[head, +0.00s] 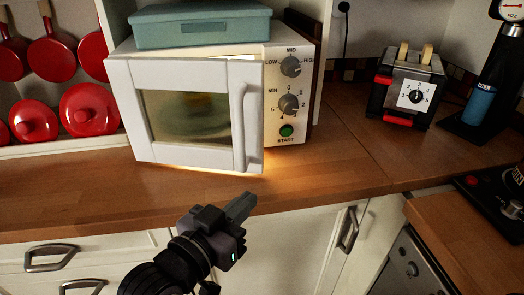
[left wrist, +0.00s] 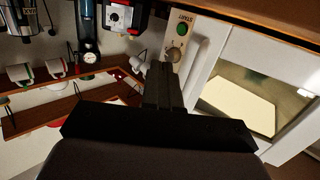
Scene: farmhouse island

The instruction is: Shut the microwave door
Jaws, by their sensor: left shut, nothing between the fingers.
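The white microwave (head: 290,68) stands on the wooden counter, with its dials and green start button on the right. Its door (head: 190,154) is ajar, angled out towards me, with warm light showing behind and below it. The door's upright handle (head: 243,118) is on its right side. My left gripper (head: 240,207) is shut and empty, in front of and below the door's lower right corner, apart from it. In the left wrist view the closed fingers (left wrist: 163,85) show in front of the control panel (left wrist: 180,48) and the door (left wrist: 262,65). My right gripper is not in view.
A teal box (head: 200,24) lies on top of the microwave. Red pots (head: 88,108) stand on the left. A toaster (head: 408,85) and a blue-black appliance (head: 485,90) stand on the right. The counter (head: 335,150) right of the microwave is clear.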

